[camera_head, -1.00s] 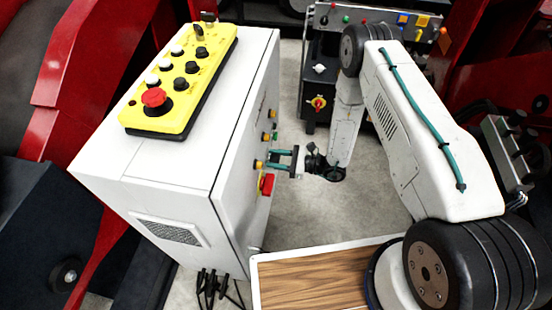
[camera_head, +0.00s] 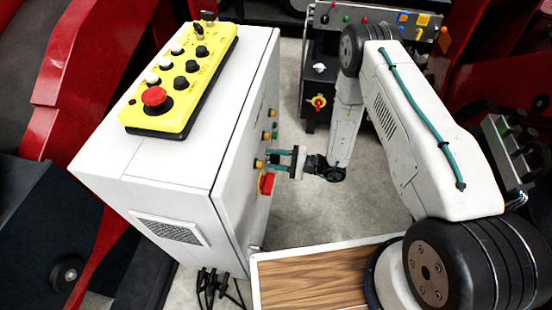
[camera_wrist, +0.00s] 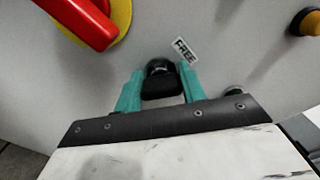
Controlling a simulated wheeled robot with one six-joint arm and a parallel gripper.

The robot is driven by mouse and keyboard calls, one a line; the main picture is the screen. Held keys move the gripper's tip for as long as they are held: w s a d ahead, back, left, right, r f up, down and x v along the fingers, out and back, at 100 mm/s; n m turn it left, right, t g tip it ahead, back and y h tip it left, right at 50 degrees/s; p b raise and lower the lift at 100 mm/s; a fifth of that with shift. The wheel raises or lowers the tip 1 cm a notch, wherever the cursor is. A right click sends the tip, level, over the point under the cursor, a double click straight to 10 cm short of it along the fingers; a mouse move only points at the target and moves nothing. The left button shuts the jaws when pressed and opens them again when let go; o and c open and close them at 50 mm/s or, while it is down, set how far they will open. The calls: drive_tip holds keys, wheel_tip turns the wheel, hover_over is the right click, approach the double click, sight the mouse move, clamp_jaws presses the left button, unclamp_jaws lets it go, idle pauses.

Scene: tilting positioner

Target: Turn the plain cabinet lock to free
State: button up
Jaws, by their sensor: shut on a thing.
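The lock is a small black knob (camera_wrist: 161,84) on the cabinet's grey-white door (camera_head: 231,190). A tilted label reading FREE (camera_wrist: 184,50) sits just above and right of it in the wrist view. My gripper (camera_wrist: 160,90) has its two teal fingers shut on the knob, one on each side. In the head view my gripper (camera_head: 281,159) reaches the door from the right, and its fingers hide the knob. I cannot tell exactly which way the knob points.
A red handle (camera_wrist: 87,18) on a yellow disc is close to the left of my fingers in the wrist view. A yellow control box (camera_head: 187,75) with a red button lies on the cabinet top.

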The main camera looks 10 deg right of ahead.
drive_tip(key=n, duration=0.5)
drive_tip(key=shift+f+n, duration=0.1)
drive_tip(key=shift+n, duration=0.3)
idle(0.4)
drive_tip(key=o, duration=1)
drive_tip(key=shift+d, duration=0.15)
drive_tip(key=v, duration=0.7)
drive_tip(key=shift+s+d, duration=0.15)
drive_tip(key=shift+d, duration=0.1)
